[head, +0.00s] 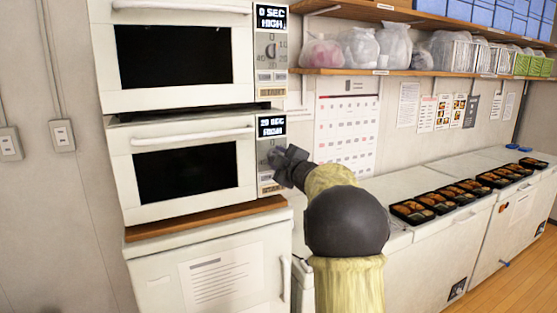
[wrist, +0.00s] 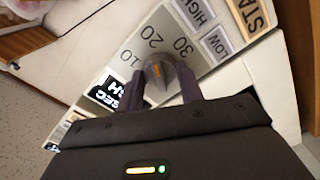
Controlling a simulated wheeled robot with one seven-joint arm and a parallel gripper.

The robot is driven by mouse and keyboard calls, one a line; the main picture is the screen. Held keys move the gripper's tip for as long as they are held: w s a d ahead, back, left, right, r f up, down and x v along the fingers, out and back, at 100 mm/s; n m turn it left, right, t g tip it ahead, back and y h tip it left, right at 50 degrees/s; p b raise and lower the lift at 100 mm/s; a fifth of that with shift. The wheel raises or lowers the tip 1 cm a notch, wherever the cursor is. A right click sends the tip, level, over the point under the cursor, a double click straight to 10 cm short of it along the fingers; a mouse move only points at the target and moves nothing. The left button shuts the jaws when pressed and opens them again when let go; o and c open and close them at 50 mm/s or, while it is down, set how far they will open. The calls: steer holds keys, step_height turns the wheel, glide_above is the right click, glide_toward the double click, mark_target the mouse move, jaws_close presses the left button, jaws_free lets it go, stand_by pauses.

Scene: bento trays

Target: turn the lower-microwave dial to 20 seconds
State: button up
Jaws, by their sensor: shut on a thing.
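The lower microwave (head: 150,210) is white, with a dark window and a bar handle. Its display (head: 271,126) appears to read 20 SEC, HIGH. Its grey dial (wrist: 158,73) shows in the wrist view, with an orange mark on its face and the numbers 10, 20 and 30 around it. The orange mark points roughly toward 20. My gripper (head: 279,162) is at the control panel, its fingers (wrist: 157,92) on either side of the dial and shut on it. In the head view the gripper hides the dial.
The upper microwave (head: 180,100) sits directly above, its display reading 0 SEC, HIGH. A white cabinet (head: 160,285) is below. To the right, several bento trays (head: 411,211) stand on white chest freezers, under a wooden shelf (head: 400,73) with bags and baskets.

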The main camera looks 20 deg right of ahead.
steer(key=o, duration=1)
steer(key=s+b, duration=0.1)
steer(key=s, duration=0.4)
steer(key=s+b, duration=0.1)
steer(key=s, duration=0.5)
steer(key=s+b, duration=0.1)
steer(key=s, duration=0.5)
steer(key=shift+s+d+b, duration=0.25)
steer(key=shift+d+b, duration=0.05)
steer(key=shift+b, duration=0.1)
steer(key=shift+w+f, duration=0.1)
steer(key=s+a+f+m+g+h+p, duration=0.1)
steer(key=s+a+f+m+g+p, duration=0.15)
steer(key=a+f+m, duration=0.4)
steer(key=s+a+f+m+g+p, duration=0.1)
steer(key=s+a+f+g, duration=0.25)
steer(key=f, duration=0.55)
steer(key=s+a+f+m+g+h+p, duration=0.1)
steer(key=s+a+f+m+g, duration=0.25)
steer(key=f, duration=0.35)
steer(key=s+a+f+g, duration=0.2)
steer(key=s, duration=0.1)
steer(key=s+a+f+m+g+y, duration=0.1)
steer(key=s+a+f+g, duration=0.1)
steer(key=s+a, duration=0.1)
steer(key=s+a+f+g+p, duration=0.1)
steer(key=s+a+f+g, duration=0.1)
steer(key=s, duration=0.2)
steer(key=shift+s+a+f, duration=0.15)
steer(key=shift+s+a, duration=0.2)
